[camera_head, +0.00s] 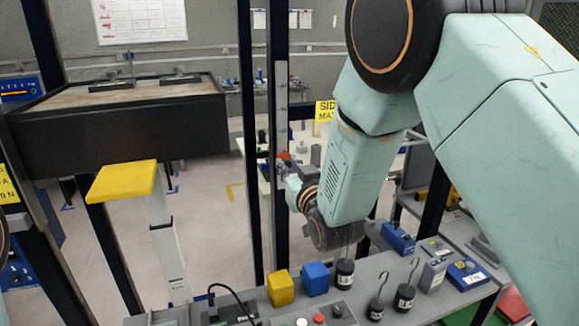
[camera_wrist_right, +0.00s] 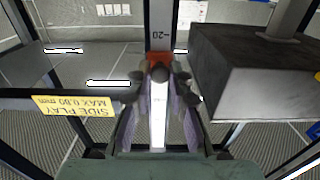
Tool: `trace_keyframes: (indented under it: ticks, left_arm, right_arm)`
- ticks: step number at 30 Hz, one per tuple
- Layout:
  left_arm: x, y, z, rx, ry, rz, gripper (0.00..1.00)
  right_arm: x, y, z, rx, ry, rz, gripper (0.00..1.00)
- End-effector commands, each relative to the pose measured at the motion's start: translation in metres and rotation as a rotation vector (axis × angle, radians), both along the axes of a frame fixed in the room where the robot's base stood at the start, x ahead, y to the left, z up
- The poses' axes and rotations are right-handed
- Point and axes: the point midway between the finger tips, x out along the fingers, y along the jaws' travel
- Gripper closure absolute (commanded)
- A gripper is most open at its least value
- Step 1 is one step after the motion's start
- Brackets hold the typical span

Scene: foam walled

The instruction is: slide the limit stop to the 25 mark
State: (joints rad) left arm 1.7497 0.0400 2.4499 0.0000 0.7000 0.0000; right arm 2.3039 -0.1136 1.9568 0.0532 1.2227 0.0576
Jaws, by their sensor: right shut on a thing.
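The limit stop is a small orange-red piece (camera_head: 284,156) on a pale upright scale strip (camera_head: 281,105) fixed to a dark post. In the right wrist view the stop (camera_wrist_right: 158,59) sits just beside the scale's 20 mark, and the strip (camera_wrist_right: 158,125) runs down between my fingers. My right gripper (camera_wrist_right: 159,80) is shut on the stop, one finger on each side. In the head view my right gripper (camera_head: 287,170) is small and partly hidden by its own wrist. The 25 mark cannot be made out. My left gripper is not in view.
A grey bench holds a yellow cube (camera_head: 280,288), a blue cube (camera_head: 315,278) and several hooked black weights (camera_head: 404,297). Dark posts stand close around the gripper.

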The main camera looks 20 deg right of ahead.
Motion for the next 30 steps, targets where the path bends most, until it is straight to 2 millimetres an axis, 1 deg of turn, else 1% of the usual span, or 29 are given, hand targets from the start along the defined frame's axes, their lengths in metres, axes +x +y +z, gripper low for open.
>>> trace_keyframes:
  ticks: [1,2,9,17,20,23,26,30]
  left_arm:
    - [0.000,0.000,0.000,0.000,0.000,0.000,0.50]
    - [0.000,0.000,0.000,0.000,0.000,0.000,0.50]
    - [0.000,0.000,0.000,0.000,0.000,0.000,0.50]
    - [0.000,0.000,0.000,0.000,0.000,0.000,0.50]
    - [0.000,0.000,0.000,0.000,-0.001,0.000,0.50]
    - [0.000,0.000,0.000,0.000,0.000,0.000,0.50]
    - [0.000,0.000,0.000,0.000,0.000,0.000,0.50]
    - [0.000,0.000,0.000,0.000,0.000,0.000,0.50]
  right_arm:
    - [0.000,0.000,0.000,0.000,0.001,0.000,1.00]
    - [0.000,0.000,0.000,0.000,0.001,0.000,0.79]
    - [0.000,0.000,0.001,0.000,0.000,0.000,0.58]
    - [0.000,0.000,0.001,0.000,-0.001,0.000,0.58]
    - [-0.003,0.000,0.001,0.000,0.000,0.000,0.58]
    - [-0.012,0.000,0.001,0.000,0.001,0.000,0.58]
    - [-0.027,-0.001,0.001,0.000,0.001,0.000,0.58]
    - [-0.052,-0.002,0.001,-0.002,0.002,0.001,0.58]
